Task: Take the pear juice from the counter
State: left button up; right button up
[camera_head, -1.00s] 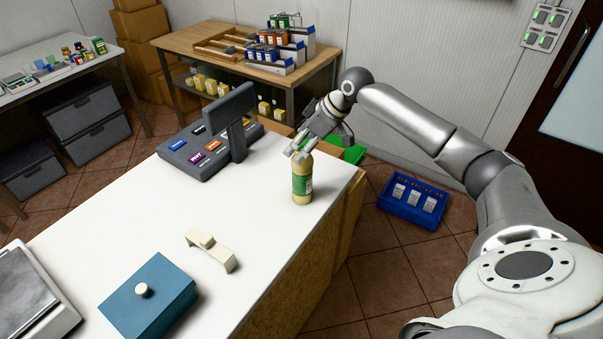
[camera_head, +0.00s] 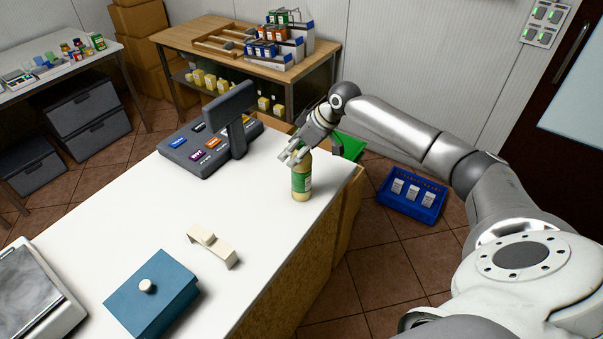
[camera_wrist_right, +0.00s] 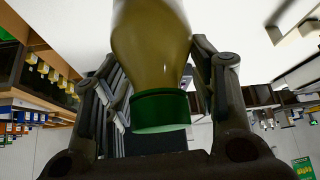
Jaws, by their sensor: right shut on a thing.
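The pear juice (camera_head: 301,181) is a bottle with pale yellow-green contents and a green label. It stands upright on the white counter (camera_head: 240,225), close to its far right corner. My right gripper (camera_head: 296,153) is shut on the upper part of the bottle. In the right wrist view the bottle (camera_wrist_right: 150,50) fills the space between the fingers, with its green cap (camera_wrist_right: 160,108) toward the palm. The bottle's base still appears to rest on the counter. My left gripper is not in view.
A grey cash register (camera_head: 215,140) stands left of the bottle. A cream block-like object (camera_head: 212,246), a blue box (camera_head: 153,295) with a white knob and a scale (camera_head: 35,295) are nearer. A blue crate (camera_head: 412,195) sits on the floor at right. The counter's middle is clear.

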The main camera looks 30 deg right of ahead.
grip_shut()
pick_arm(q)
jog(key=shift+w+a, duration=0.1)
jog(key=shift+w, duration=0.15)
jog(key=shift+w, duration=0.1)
